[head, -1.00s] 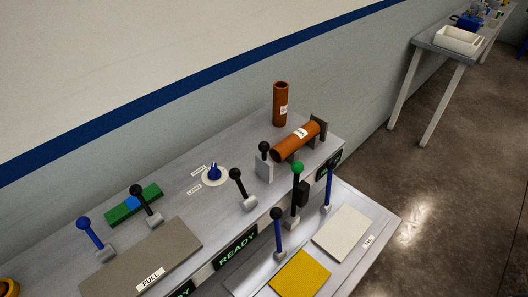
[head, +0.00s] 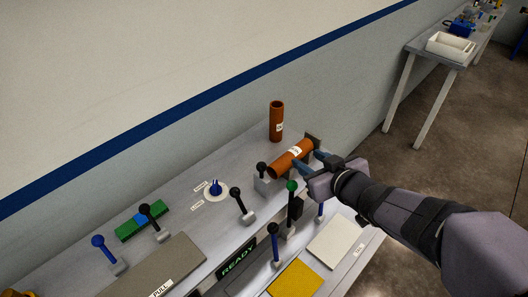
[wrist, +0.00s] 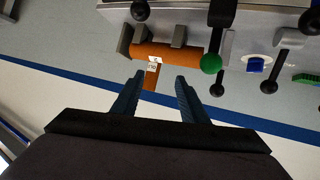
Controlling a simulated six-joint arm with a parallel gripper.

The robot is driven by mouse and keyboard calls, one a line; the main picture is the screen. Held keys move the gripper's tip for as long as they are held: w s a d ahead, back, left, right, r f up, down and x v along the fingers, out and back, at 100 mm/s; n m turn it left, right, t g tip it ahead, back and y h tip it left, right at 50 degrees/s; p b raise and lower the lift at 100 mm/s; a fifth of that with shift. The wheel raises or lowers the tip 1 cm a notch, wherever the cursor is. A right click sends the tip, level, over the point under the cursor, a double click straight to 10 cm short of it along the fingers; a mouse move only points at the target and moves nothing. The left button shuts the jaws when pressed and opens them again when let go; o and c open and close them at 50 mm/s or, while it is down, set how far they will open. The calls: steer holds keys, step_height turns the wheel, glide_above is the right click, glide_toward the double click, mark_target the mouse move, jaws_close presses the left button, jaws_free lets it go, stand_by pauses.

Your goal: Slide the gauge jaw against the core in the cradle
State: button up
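The core, an orange-brown tube with a white label (head: 284,163), lies in the cradle. A dark upright plate (head: 314,141) stands at its right end. The gauge jaw, a grey block with a black-knobbed handle (head: 262,185), stands at the core's left end; I cannot tell whether they touch. My gripper (head: 306,158) is open and empty, its blue fingers over the right part of the core in the head view. In the wrist view, which is upside down, the fingers (wrist: 160,76) are apart, with the core (wrist: 165,54) beyond them and the jaw (wrist: 226,48) to the right.
A second orange-brown tube (head: 276,122) stands upright behind the core. A green-knobbed lever (head: 291,200) rises in front of the cradle. A black-knobbed lever (head: 242,206) and a blue dial (head: 215,188) stand to the left. White (head: 334,243) and yellow (head: 297,279) pads lie in front.

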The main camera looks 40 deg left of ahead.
mark_target(264, 169)
steer(key=s+a+g, duration=0.1)
steer(key=s+a, duration=0.1)
steer(key=s+a+r+n+g+y, duration=0.1)
steer(key=s+a, duration=0.1)
steer(key=s, duration=0.1)
steer(key=s+a+n+g+y, duration=0.1)
steer(key=s+a, duration=0.1)
steer(key=shift+s+a+r, duration=0.3)
steer(key=shift+s+r, duration=0.05)
steer(key=shift+r, duration=0.05)
steer(key=shift+s+d+f+m+g+b, duration=0.1)
steer(key=shift+s+f+m+g+b, duration=0.3)
steer(key=shift+f, duration=0.3)
steer(key=shift+s+d+f+m, duration=0.15)
steer(key=shift+d+f+m, duration=0.15)
steer(key=shift+f+m, duration=0.4)
steer(key=shift+p+x, duration=0.65)
steer(key=shift+x, duration=2.95)
steer(key=shift+r, duration=0.2)
steer(key=shift+c, duration=0.6)
jaws_close()
